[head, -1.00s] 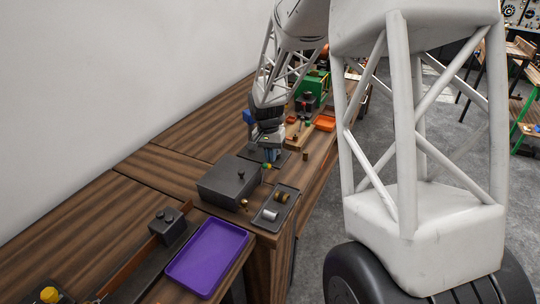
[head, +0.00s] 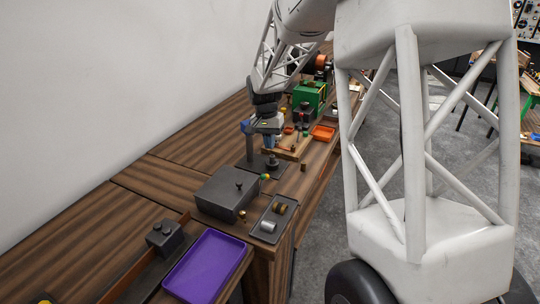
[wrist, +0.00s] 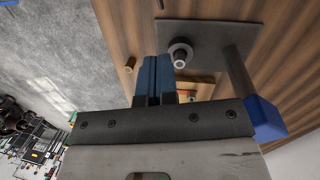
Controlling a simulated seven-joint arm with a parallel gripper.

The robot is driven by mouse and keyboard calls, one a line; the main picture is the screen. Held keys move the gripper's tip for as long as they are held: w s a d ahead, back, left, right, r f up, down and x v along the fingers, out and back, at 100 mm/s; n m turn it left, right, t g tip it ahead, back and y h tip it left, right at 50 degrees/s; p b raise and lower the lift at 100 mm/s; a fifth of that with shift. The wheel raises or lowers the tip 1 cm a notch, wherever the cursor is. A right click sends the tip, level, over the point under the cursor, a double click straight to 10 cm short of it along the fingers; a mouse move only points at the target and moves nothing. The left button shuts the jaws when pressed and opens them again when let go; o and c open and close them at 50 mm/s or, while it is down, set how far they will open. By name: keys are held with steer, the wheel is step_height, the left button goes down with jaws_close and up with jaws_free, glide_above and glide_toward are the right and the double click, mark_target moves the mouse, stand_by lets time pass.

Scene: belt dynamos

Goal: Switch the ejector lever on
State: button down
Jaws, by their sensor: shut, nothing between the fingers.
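I cannot tell for certain which part is the ejector lever. A dark base plate (head: 275,172) carries a short round dark peg (head: 272,163) and an upright post with a blue head (head: 246,126). In the wrist view the peg (wrist: 181,54), plate (wrist: 205,34) and blue head (wrist: 265,118) show too. My gripper (head: 269,142) is above the plate's far side, apart from it. Its blue fingers (wrist: 156,72) are shut together and empty, beside the peg in the wrist view. A small yellow-green ball (head: 265,177) sits at the grey box's far right corner.
The grey lidded box (head: 226,194) stands nearer, beside a dark tray (head: 273,220) holding small metal parts. A purple tray (head: 207,270) is in front. Beyond my gripper are a green machine (head: 309,96), a wooden tray and an orange tray (head: 323,132). Bench at left is clear.

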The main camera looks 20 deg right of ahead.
steer(key=shift+w+a+r, duration=0.1)
steer(key=shift+w+r, duration=0.1)
steer(key=shift+r, duration=1.15)
steer(key=shift+w+r, duration=0.2)
steer(key=shift+r, duration=1.15)
steer(key=s+a+r+n+t, duration=0.1)
steer(key=s+a+r+n, duration=0.2)
steer(key=s, duration=0.7)
steer(key=s+a+r+t, duration=0.15)
steer(key=s+r, duration=0.25)
steer(key=s, duration=0.6)
steer(key=s+a+f+n+t, duration=0.1)
steer(key=s+a+n, duration=0.1)
steer(key=s, duration=0.9)
steer(key=s+a+f+n+t, duration=0.1)
steer(key=s+a+n, duration=0.1)
steer(key=s, duration=0.8)
steer(key=shift+s+f, duration=0.25)
steer(key=shift+s, duration=0.1)
